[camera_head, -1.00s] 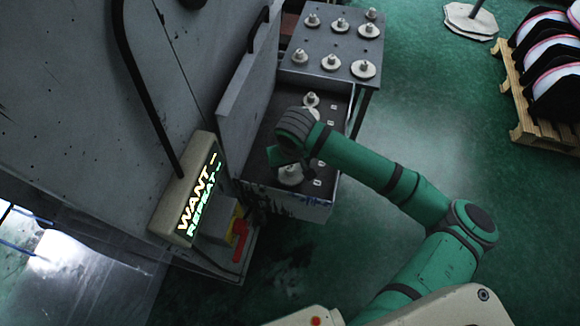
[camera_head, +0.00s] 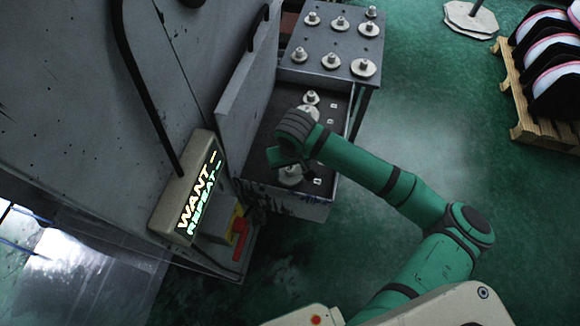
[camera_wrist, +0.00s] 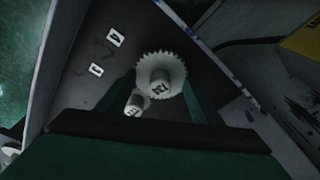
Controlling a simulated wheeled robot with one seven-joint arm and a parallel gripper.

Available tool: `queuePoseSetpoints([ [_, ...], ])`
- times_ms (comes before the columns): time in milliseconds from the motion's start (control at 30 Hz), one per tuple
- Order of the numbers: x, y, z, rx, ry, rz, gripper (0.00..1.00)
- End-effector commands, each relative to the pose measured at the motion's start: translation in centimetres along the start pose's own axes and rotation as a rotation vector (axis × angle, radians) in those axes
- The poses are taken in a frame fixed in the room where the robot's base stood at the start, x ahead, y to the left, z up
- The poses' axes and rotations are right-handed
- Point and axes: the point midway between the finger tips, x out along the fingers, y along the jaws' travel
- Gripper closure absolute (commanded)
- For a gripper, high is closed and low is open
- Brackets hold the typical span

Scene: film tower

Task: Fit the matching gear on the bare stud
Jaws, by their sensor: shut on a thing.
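My gripper (camera_head: 288,163) is down in the open drawer (camera_head: 318,208), near its front end. In the wrist view its fingers (camera_wrist: 160,88) stand on both sides of a pale toothed gear (camera_wrist: 160,68) with a marked hub, and they are shut on it. The mark is too blurred to read surely. A smaller pale hub (camera_wrist: 133,103) shows beside it, partly hidden. In the head view a pale gear (camera_head: 290,178) shows under my gripper. Several pale gears stand on the grey top plate (camera_head: 318,42). The piece at its far right corner (camera_head: 371,12) looks narrower; I cannot tell whether it is a bare stud.
Another gear (camera_head: 311,97) lies farther back in the drawer, with small white labels (camera_wrist: 115,38) on its floor. A lit sign (camera_head: 200,190) reads "WANT –" and "REPEAT –" at left. A pallet (camera_head: 530,120) stands far right. The green floor between is clear.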

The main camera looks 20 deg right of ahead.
Motion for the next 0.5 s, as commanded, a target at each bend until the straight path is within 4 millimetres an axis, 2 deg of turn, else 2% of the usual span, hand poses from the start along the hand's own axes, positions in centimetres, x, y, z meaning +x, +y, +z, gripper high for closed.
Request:
queuePoseSetpoints([
  [467,0.61,0.03,0.08,0.001,0.001,0.001,0.65],
  [500,0.60,0.03,0.08,0.000,0.001,0.001,0.33],
])
